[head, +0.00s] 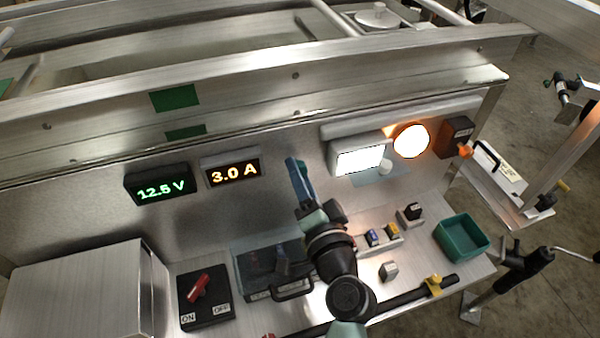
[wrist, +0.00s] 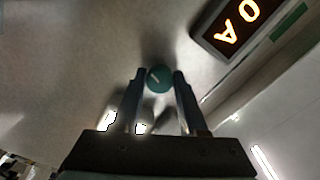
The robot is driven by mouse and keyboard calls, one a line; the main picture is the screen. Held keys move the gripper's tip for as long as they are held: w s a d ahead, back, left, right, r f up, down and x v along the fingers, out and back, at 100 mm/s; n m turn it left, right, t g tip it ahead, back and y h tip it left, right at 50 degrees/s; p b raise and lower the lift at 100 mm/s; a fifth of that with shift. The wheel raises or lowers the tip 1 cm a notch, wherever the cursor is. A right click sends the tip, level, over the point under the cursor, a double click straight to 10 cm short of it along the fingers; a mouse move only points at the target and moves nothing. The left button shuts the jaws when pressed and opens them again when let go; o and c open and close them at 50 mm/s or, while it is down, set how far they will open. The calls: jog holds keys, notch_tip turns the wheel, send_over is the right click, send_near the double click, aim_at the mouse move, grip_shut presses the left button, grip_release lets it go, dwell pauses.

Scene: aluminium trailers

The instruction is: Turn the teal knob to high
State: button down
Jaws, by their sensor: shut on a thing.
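The teal knob (wrist: 159,79) is mounted on the upright metal panel (head: 85,230). In the wrist view it sits between my two fingertips, and a pale pointer line on its face points up and left. My gripper (wrist: 160,75) is shut on the knob, one finger on each side. In the head view my gripper (head: 296,172) reaches the panel just right of the ammeter display and hides most of the knob. The knob's scale marks cannot be read.
Displays read 12.5 V (head: 161,188) and 3.0 A (head: 234,172). A white lamp (head: 358,160) and an orange lamp (head: 411,141) glow at right. Below are a red ON/OFF switch (head: 198,288), small blocks (head: 389,270) and a green bin (head: 461,238). A metal box (head: 75,290) stands at left.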

jog(key=shift+m+p, duration=1.25)
jog(key=shift+m, duration=2.95)
jog(key=shift+c, duration=2.3)
grip_release()
jog(key=b+v, duration=0.1)
jog(key=v, duration=1.2)
jog(key=shift+b, duration=0.4)
jog(key=shift+r, duration=0.15)
